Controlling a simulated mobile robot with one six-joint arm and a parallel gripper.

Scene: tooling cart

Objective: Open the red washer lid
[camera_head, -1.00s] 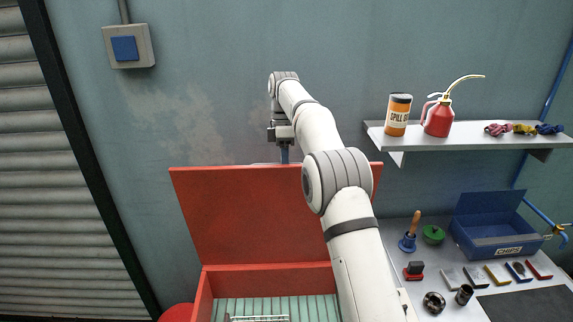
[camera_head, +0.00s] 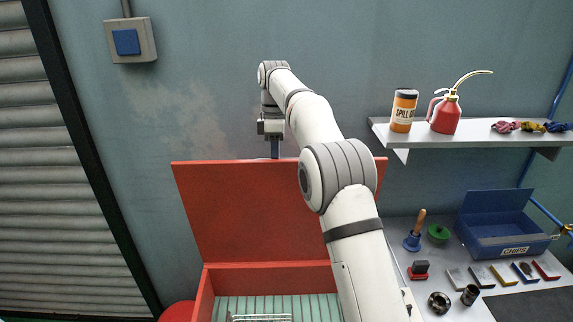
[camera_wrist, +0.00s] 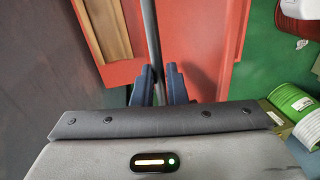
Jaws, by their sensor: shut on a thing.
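The red washer lid (camera_head: 235,215) stands raised, close to upright, at the back of the red washer (camera_head: 205,300) in the head view. My gripper (camera_head: 275,150) is at the lid's top edge, pointing down. In the wrist view, my two blue fingers (camera_wrist: 158,82) are closed around a thin grey bar (camera_wrist: 150,35), which looks like the lid's handle. Red lid surface (camera_wrist: 205,45) lies beyond the fingers. In the head view the grip itself is mostly hidden behind the lid's edge, and my arm covers the lid's right part.
The open basin shows a slatted green floor and a wire basket (camera_head: 262,318). A shelf (camera_head: 450,140) with an orange can (camera_head: 403,110) and a red oil can (camera_head: 445,115) is at right. Below it, a bench carries a blue chips bin (camera_head: 500,235) and small parts.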

